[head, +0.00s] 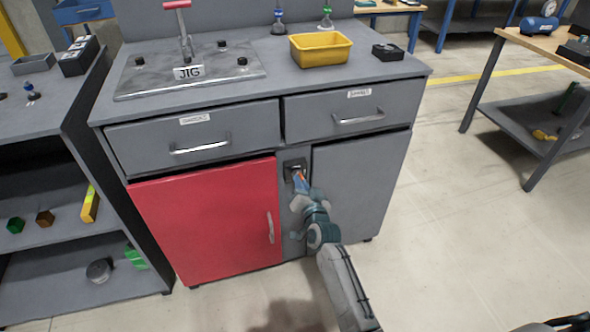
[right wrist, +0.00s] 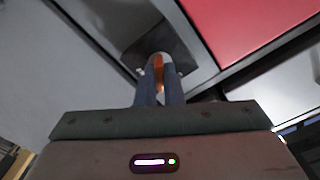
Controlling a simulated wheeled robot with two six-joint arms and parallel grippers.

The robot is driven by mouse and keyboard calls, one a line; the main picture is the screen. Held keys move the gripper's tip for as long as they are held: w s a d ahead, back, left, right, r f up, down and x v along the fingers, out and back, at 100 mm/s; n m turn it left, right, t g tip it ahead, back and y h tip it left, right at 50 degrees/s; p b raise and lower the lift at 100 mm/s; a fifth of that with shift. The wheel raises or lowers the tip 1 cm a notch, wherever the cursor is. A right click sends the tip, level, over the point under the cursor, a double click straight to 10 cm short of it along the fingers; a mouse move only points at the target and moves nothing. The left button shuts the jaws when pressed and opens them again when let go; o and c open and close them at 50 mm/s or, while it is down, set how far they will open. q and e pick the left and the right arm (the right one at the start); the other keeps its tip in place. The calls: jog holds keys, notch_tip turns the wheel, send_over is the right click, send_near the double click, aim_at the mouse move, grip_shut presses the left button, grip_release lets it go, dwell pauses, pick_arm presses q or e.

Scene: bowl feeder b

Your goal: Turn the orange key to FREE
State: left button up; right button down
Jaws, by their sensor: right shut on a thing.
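The orange key (right wrist: 158,68) sits in a dark lock plate (head: 295,168) on the grey strip between the red door and the grey door of the cabinet. My right gripper (head: 299,177) is at the lock plate, shut on the key. In the right wrist view, the two fingers of my right gripper (right wrist: 159,85) close on the key from both sides. The fingers hide part of the key. No FREE marking can be read in either view.
The red door (head: 205,220) with its handle is left of the lock, and the grey door (head: 355,190) is right of it. Two shut drawers (head: 195,140) are above. A yellow bin (head: 320,48) and a jig plate (head: 188,72) are on top.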

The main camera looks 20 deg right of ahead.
jog(key=m, duration=0.3)
jog(key=shift+m, duration=0.4)
jog(key=shift+m+p, duration=0.35)
jog(key=shift+m, duration=1.95)
jog(key=m, duration=0.4)
jog(key=c, duration=1.5)
grip_release()
